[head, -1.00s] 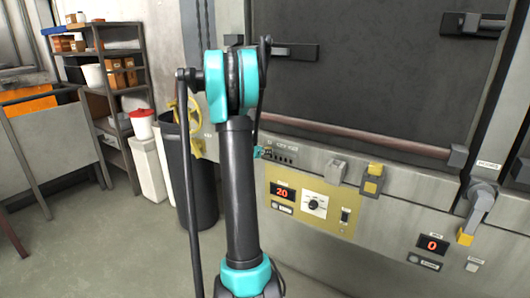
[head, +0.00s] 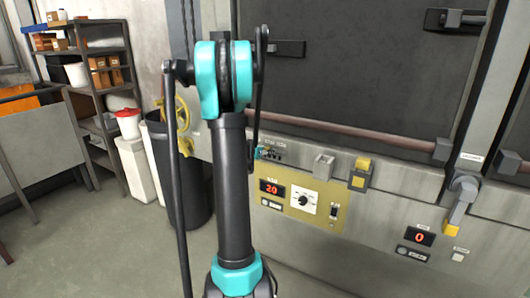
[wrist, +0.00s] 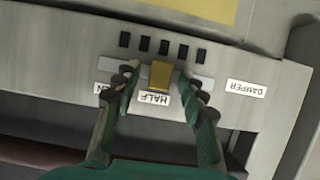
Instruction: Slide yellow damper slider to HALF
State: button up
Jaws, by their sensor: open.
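The yellow damper slider (wrist: 160,75) sits in its pale slot in the wrist view, directly at the HALF label (wrist: 153,99). The DAMPER label (wrist: 247,89) is to the right, and a partly covered label ending in "EN" (wrist: 103,90) is to the left. My gripper (wrist: 161,84) is open, with one finger on each side of the slider. A gap shows on both sides, and the slider is not gripped. In the head view my arm hides the slider, and only a bit of my gripper (head: 259,153) shows by the oven panel.
The control panel (head: 325,203) with a red display and dial is below. A long horizontal bar (head: 345,133) crosses the oven front above. A yellow-tipped lever (head: 453,219) is at the right. A dark bin (head: 180,180) and shelf (head: 95,75) stand left.

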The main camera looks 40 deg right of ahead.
jog(key=v, duration=1.2)
jog(key=shift+s, duration=0.1)
